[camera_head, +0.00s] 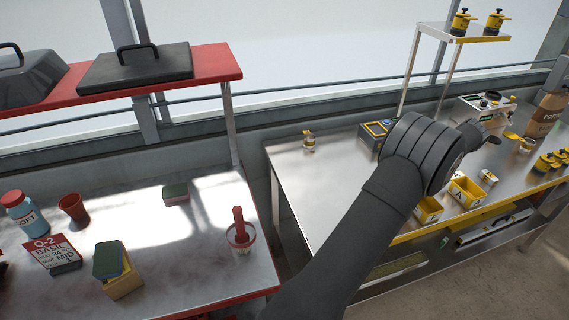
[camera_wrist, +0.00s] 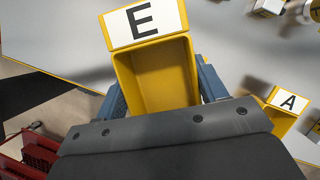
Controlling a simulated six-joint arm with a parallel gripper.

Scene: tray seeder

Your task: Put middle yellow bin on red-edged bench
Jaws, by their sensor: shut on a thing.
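In the wrist view my gripper (camera_wrist: 162,92) has its blue fingers on both sides of a yellow bin (camera_wrist: 157,78) with a white "E" label, and is shut on it. A second yellow bin (camera_wrist: 286,106), labelled "A", is to the right and looks smaller, so farther away. In the head view two yellow bins, one left (camera_head: 427,209) and one right (camera_head: 465,191), show near the front of the yellow-edged bench (camera_head: 312,205), beside my arm. My arm hides part of that area, and I cannot tell which bin is held there. The red-edged bench (camera_head: 215,215) is at the left.
On the red-edged bench are a bottle (camera_head: 20,213), red cup (camera_head: 74,208), Q-2 card (camera_head: 52,254), sponge on a yellow block (camera_head: 118,270), green block (camera_head: 176,193) and pot with a red handle (camera_head: 240,236). Its middle has bare room. A red shelf (camera_head: 215,72) stands behind.

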